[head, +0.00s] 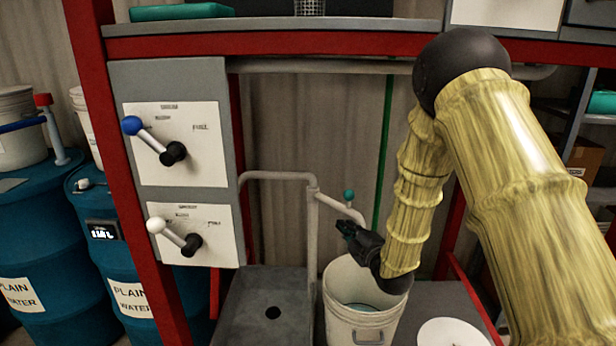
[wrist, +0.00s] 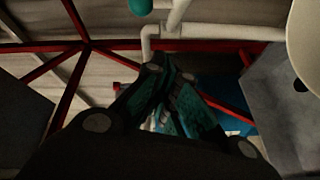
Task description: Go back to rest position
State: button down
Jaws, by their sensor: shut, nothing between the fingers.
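My gripper (head: 347,229) is in the head view, at the end of my arm, above the rim of a white bucket (head: 350,312). Its fingers point up and left, towards a grey pipe with a teal knob (head: 349,195). In the wrist view my gripper (wrist: 172,72) has its dark fingers with teal pads drawn together at the tips, with nothing held. I cannot tell from these views whether the fingers touch the pipe. The bucket holds some liquid, and my wrist hides part of its rim.
A grey basin (head: 250,310) with a drain hole lies left of the bucket. A panel with a blue-knobbed lever (head: 150,138) and a white-knobbed lever (head: 172,236) stands at left. Blue drums (head: 38,240) stand further left. A red-edged shelf (head: 290,45) spans above. A white lid (head: 450,332) lies right.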

jog(key=s+d+f+m+g+h, duration=0.2)
jog(key=s+f+m+g, duration=0.3)
jog(key=s+f, duration=0.85)
jog(key=s+d+f+m+g+h, duration=0.15)
jog(key=s+f+m+g, duration=0.35)
jog(key=s+f, duration=0.85)
jog(key=s+f+m+g+h, duration=0.1)
jog(key=s+f+m+g, duration=0.2)
jog(key=s, duration=1.1)
jog(key=s+f+m+g, duration=0.4)
jog(key=s+f, duration=0.4)
jog(key=s, duration=0.5)
jog(key=shift+s+d+m+h, duration=0.2)
jog(key=shift+s+m+h, duration=0.15)
jog(key=shift+m, duration=0.55)
